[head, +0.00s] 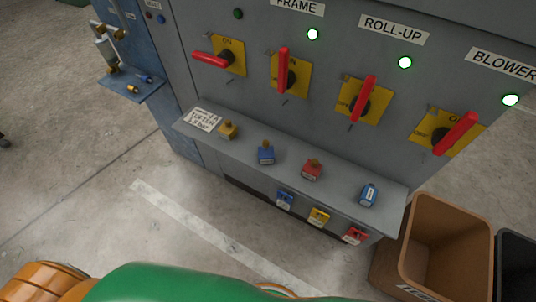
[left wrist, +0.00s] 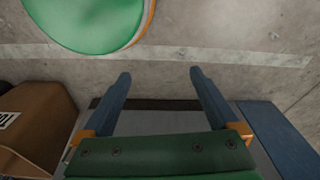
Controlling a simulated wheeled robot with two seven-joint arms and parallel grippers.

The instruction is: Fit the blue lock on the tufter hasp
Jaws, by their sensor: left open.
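In the head view a grey panel has several red-handled switches on yellow plates. The leftmost switch (head: 212,58) has its handle nearly level, and the lamp (head: 238,14) above it is dark; its own label is out of view. I cannot make out a hasp clearly there. On the shelf (head: 340,182) stand a blue lock (head: 265,155) with a brass-coloured top, a yellow one (head: 228,131), a red one (head: 312,171) and a blue labelled item (head: 368,194). My left gripper (left wrist: 159,76) is open and empty in the left wrist view. My right gripper is not in view.
Blue (head: 285,198), yellow (head: 319,216) and red (head: 354,235) items hang below the shelf. A card (head: 203,119) lies at its left end. A brown bin (head: 446,245) stands at the right. A blue side ledge (head: 130,88) juts out left. The floor in front is clear.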

